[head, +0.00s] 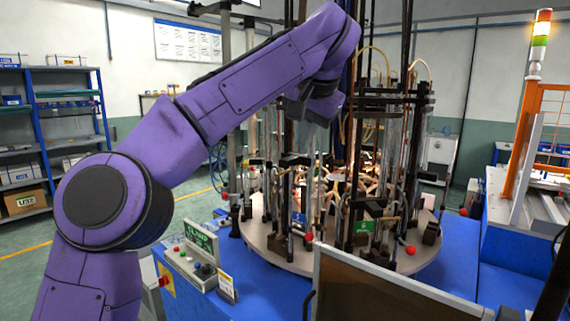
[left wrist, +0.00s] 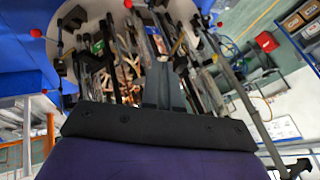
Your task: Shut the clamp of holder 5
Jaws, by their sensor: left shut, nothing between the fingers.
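The round carousel (head: 285,257) carries several holders with glass tubes and levers ending in red knobs. A green number plate (head: 363,226) marks a front holder; its digit is too small to read surely, so I cannot tell which holder is holder 5 or how its clamp stands. Red knobs show at the front right (head: 410,250) and front middle (head: 309,237). My left gripper (head: 320,108) is above the holders, its fingers hard to make out in the head view. In the left wrist view its fingers (left wrist: 161,72) are together and empty, pointing toward the holders. My right gripper is not visible.
A control box (head: 196,262) with a green display stands at the carousel's front left on the blue bench (head: 262,293). A dark framed panel (head: 385,290) stands at the front. Upright rods and hoses crowd the carousel. An orange frame (head: 530,120) stands at right.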

